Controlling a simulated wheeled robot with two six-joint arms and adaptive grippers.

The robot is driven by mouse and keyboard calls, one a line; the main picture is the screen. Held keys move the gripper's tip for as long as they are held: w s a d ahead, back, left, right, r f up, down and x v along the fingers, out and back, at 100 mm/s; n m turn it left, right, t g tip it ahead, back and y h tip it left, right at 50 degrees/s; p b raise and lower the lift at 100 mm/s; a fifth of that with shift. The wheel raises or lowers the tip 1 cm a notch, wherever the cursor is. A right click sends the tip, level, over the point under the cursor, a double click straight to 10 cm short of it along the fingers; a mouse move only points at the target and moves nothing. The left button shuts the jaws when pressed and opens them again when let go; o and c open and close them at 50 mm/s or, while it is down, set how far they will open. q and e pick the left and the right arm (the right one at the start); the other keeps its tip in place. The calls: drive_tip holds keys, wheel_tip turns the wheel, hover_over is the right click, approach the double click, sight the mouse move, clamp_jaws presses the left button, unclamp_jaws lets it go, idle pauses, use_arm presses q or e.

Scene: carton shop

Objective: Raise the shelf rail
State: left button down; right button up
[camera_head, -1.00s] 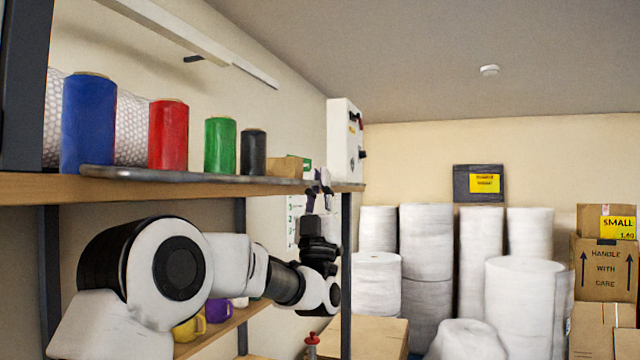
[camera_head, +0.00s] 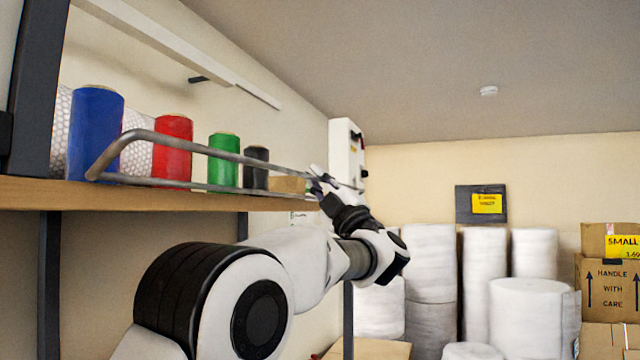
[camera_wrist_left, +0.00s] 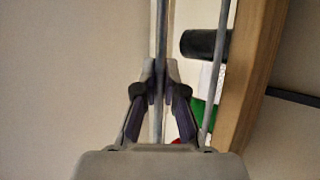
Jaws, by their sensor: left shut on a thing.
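The shelf rail (camera_head: 225,155) is a grey metal loop along the front edge of the wooden shelf (camera_head: 150,195). Its upper bar stands above the shelf edge, in front of the rolls, and its lower bar runs along the board. My left gripper (camera_head: 318,180) is at the far right part of the rail, shut on the upper bar. In the left wrist view the rail bar (camera_wrist_left: 160,45) passes between the fingers of my left gripper (camera_wrist_left: 159,85). The lower bar shows beside it, near the shelf edge. My right gripper is not in view.
Blue (camera_head: 95,135), red (camera_head: 172,148), green (camera_head: 223,160) and black (camera_head: 256,168) rolls stand on the shelf behind the rail. A small carton (camera_head: 287,184) sits further along. A white wall box (camera_head: 346,155) is beyond the shelf end. White rolls and cartons stand at the right.

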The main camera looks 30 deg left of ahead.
use_arm(q)
drive_tip(key=n+g+h+p, duration=0.1)
drive_tip(key=a+r+n+g+h+p, duration=0.1)
drive_tip(key=shift+s+r+n+g, duration=0.1)
drive_tip(key=shift+r+n+g, duration=0.05)
drive_tip(key=shift+n+g, duration=0.2)
idle(0.4)
